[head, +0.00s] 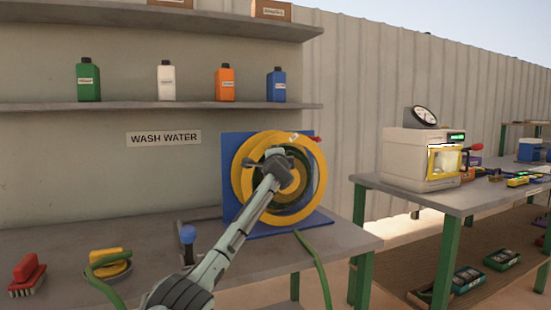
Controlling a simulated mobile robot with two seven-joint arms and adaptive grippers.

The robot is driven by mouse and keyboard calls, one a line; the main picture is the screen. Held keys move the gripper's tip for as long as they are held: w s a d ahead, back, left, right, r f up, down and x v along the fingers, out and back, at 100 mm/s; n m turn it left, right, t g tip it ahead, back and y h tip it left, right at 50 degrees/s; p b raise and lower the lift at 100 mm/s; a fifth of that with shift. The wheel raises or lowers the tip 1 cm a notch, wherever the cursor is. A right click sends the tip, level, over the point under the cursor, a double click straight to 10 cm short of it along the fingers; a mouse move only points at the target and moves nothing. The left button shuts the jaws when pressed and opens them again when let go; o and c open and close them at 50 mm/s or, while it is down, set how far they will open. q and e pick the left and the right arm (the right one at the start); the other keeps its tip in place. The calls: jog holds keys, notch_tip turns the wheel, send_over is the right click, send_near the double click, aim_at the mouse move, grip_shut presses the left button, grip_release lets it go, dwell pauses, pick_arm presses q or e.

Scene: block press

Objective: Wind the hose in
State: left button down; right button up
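A yellow hose reel (248,192) stands upright on a blue backing and base (300,222) on the workbench. A small red part (316,138) shows at its upper right rim. A green hose (316,262) runs over the bench's front edge below the reel and hangs down. My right gripper is out of view.
A red brush (28,275) lies at far left. Bottles, including a green one (88,80), line the shelf above. A second table (458,199) with a white machine (412,160) stands at right, past a gap.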

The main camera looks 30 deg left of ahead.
pick_arm(q)
jog(key=c, duration=1.1)
grip_release()
jog(key=v, duration=1.2)
